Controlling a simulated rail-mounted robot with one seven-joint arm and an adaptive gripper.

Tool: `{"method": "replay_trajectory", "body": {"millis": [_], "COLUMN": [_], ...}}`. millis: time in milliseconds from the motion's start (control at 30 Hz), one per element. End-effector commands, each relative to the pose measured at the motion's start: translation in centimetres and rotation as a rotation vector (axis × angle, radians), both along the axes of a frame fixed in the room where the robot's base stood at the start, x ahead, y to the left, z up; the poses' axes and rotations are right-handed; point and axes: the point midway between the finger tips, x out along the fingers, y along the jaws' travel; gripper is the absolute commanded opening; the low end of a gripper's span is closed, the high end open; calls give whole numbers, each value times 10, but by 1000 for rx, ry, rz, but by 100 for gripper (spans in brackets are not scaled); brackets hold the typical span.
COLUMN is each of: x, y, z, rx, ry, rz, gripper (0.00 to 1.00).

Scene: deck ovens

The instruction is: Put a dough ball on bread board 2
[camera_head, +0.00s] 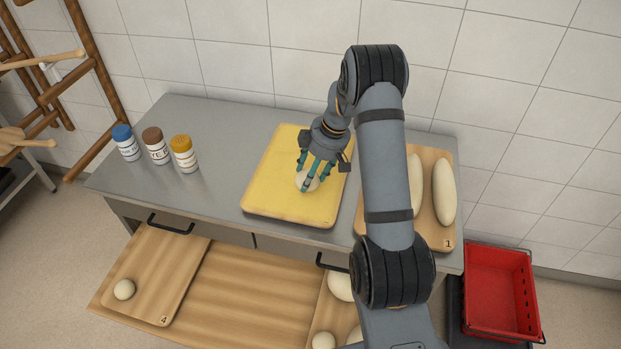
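A yellow board (271,189) lies on the grey counter; the mark near its front right corner is too small to read. A pale dough ball (300,181) is at the board's middle right. My gripper (311,177) points down over this ball, with its green fingers around it. I cannot tell whether the fingers press on the ball, or whether the ball rests on the board. Another dough ball (124,289) lies on board 4 (165,264), low at the left. More dough balls (323,341) lie low in the middle, partly hidden by my arm.
Board 1 (430,233) holds long loaves (444,192) to the right, partly behind my arm. Three capped jars (156,146) stand at the counter's left. A red crate (497,291) is at the lower right. The counter between jars and yellow board is clear.

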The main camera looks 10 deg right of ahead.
Motion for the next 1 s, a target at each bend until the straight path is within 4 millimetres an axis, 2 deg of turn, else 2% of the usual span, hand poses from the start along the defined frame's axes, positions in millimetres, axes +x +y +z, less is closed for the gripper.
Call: {"method": "replay_trajectory", "body": {"millis": [100,200,600,633,933,1000], "x": [-2,-1,-1,-1,-1,-1], "y": [0,0,-1,0,0,0], "z": [-17,-25,-31,-31,-29,-29], "rx": [1,-1,-1,0,0,0], "ry": [6,3,1,1,1,1], "rz": [0,0,0,0,0,0], "gripper": [28,28,28,51,68,69]}}
